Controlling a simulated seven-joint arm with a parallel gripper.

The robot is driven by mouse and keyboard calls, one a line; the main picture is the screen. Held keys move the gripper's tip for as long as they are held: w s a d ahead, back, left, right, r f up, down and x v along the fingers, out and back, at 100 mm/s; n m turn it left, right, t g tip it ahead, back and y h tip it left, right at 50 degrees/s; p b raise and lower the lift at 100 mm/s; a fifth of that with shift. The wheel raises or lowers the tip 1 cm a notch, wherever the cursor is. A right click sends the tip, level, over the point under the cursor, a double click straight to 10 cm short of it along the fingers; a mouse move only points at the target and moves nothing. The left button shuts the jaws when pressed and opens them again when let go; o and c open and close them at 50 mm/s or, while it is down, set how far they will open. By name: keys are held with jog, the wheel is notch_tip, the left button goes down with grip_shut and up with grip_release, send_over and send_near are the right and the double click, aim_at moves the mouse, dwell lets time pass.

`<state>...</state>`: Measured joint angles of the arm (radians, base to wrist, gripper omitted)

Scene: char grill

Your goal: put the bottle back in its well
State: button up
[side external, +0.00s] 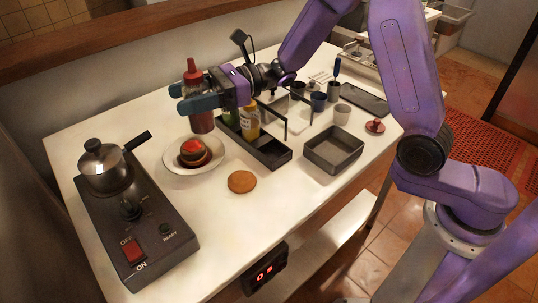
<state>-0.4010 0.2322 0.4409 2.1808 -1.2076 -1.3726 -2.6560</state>
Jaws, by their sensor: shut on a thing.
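My gripper (190,97) is shut on a red squeeze bottle (202,123) and holds it upright. The bottle's red nozzle and cap show above the fingers, and its lower body shows below them. The bottle is above the far edge of a white plate (172,160), left of a black caddy (271,155). The caddy holds a yellow bottle (250,121) and a green bottle (231,118) beside it, partly hidden by my gripper. The caddy's near-right part looks empty. Its other wells are partly hidden.
Food topped with red sauce (193,150) is on the plate. A bun half (241,182) lies on the counter, near a grey tray (334,150). A pot (104,165) stands on a burner unit (170,240) at left. Cups (342,113) stand behind the tray.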

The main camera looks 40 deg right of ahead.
jog(key=s+d+f+n+g, duration=0.2)
jog(key=d+f+g, duration=0.15)
jog(key=d, duration=0.45)
jog(key=s+d+f+n+g, duration=0.2)
jog(key=d+f+g, duration=0.15)
jog(key=d, duration=0.45)
jog(key=shift+s+f, duration=0.15)
jog(key=shift+f, duration=4.15)
jog(key=shift+f, duration=0.1)
jog(key=o, duration=1.1)
jog(key=shift+o, duration=0.2)
jog(key=d, duration=0.4)
jog(key=w+d, duration=0.1)
jog(key=d, duration=0.7)
jog(key=shift+w, duration=0.3)
